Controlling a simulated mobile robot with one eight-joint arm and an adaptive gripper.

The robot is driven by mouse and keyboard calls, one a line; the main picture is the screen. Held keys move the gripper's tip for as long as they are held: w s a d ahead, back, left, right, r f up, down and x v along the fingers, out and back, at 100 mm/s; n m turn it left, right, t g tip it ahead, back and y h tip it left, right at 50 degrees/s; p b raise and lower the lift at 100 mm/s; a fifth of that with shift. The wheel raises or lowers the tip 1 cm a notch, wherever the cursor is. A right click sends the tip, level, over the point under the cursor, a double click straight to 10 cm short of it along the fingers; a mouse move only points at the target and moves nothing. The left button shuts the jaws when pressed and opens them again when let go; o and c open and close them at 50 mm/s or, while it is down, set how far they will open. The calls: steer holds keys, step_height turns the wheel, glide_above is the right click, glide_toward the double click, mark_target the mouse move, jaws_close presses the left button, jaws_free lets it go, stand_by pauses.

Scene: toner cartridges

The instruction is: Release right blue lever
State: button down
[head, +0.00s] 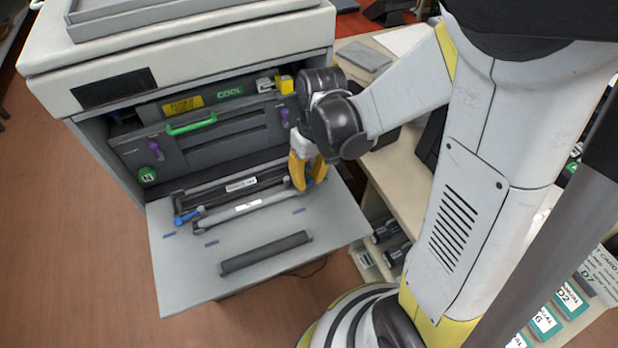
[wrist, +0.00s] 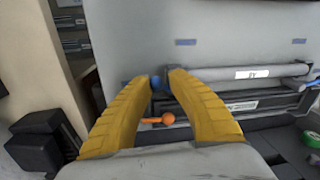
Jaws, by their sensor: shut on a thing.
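The printer's front door (head: 180,280) is folded down flat, with two long bars lying near its hinge side. The right blue lever (head: 311,182) is a small blue piece at the right end of these bars, mostly hidden by my gripper. My gripper (head: 307,178) points down there with its yellow fingers close together. In the wrist view, the right blue lever (wrist: 157,83) shows between the fingertips, and my gripper (wrist: 160,78) is shut on it. The left blue lever (head: 184,218) is at the other end of the bars.
An orange-knobbed lever (wrist: 160,119) lies between my fingers, nearer the wrist. Behind the bars stands a dark panel (head: 215,148) with a green handle (head: 191,124) and purple latches. A shelf unit (head: 405,190) stands right of the door. The door's front half is clear except for a dark bar (head: 265,254).

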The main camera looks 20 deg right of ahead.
steer(key=n, duration=0.1)
steer(key=w+n, duration=0.1)
steer(key=n, duration=0.1)
steer(key=shift+w+d, duration=0.15)
steer(key=shift+w, duration=0.15)
steer(key=c, duration=1)
jaws_free()
steer(key=shift+f, duration=0.1)
steer(key=shift+r, duration=0.2)
steer(key=r, duration=0.7)
steer(key=d+r, duration=0.1)
steer(key=r, duration=0.3)
steer(key=shift+w+d+r, duration=0.1)
steer(key=shift+w+r, duration=0.1)
steer(key=shift+r, duration=0.15)
